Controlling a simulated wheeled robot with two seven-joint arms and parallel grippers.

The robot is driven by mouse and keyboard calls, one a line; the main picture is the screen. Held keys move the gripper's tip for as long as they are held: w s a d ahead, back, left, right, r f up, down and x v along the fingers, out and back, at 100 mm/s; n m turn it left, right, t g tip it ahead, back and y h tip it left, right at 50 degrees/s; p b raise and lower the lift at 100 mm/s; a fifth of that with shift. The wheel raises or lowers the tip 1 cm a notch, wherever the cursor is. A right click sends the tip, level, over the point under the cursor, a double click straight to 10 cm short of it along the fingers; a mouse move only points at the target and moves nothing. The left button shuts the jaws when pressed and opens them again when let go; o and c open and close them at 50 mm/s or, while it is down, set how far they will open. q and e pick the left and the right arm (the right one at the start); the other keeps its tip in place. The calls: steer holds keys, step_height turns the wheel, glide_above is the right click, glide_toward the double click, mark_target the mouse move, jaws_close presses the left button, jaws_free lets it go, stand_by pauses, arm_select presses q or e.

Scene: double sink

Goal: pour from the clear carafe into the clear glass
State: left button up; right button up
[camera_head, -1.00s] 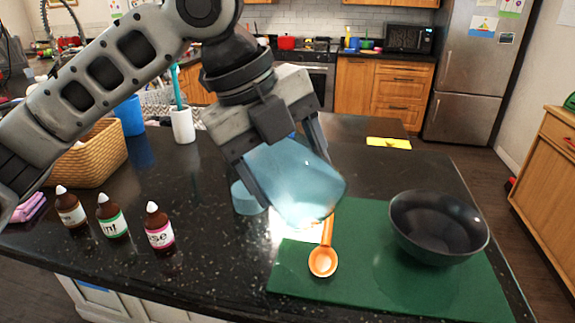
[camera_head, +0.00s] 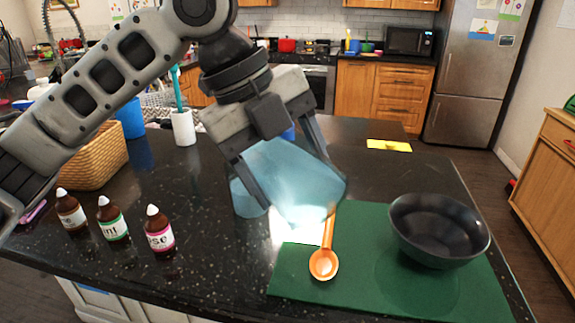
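The clear carafe (camera_head: 290,180) looks bluish and see-through. My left gripper (camera_head: 298,178) is shut on it, with one finger on each side, and holds it strongly tilted over the counter, its lower end toward the lower right. The clear glass (camera_head: 247,199) is a small bluish cylinder on the dark counter, just left of the carafe and partly hidden behind a gripper finger. I cannot tell whether any liquid is in the glass or leaving the carafe. My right gripper is not in view.
A green mat (camera_head: 345,288) holds an orange spoon (camera_head: 323,264) and a dark bowl (camera_head: 438,228). Several brown bottles (camera_head: 160,230) stand at the left front. A wicker basket (camera_head: 95,160), a white cup (camera_head: 183,128) and a yellow sheet (camera_head: 389,145) lie farther back.

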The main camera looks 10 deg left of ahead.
arm_select(q)
step_height(320, 180, down, 2)
steer(key=shift+f+m+t+y, duration=0.25)
steer(key=shift+m+t+y, duration=0.05)
steer(key=shift+t+y, duration=0.75)
steer(key=shift+w+a+f+t+y+b, duration=0.1)
steer(key=shift+w+f+t+y+b, duration=0.05)
steer(key=shift+f+t+y+b, duration=0.45)
steer(key=shift+r+m+t+y+p, duration=0.3)
steer(key=shift+r+t+y+p, duration=0.2)
steer(key=shift+t+p, duration=0.3)
steer(key=shift+r+m+t+y, duration=0.4)
steer(key=shift+r+t+y, duration=0.4)
steer(key=shift+t+y, duration=0.35)
step_height(320, 180, up, 3)
steer(key=m+t+y, duration=0.1)
steer(key=t+y, duration=0.1)
steer(key=t, duration=0.1)
steer(key=shift+f+t, duration=0.15)
steer(key=shift+t, duration=0.25)
steer(key=shift+r+t+y+b, duration=0.2)
steer(key=shift+t+y+b, duration=0.1)
steer(key=shift+y+b, duration=0.2)
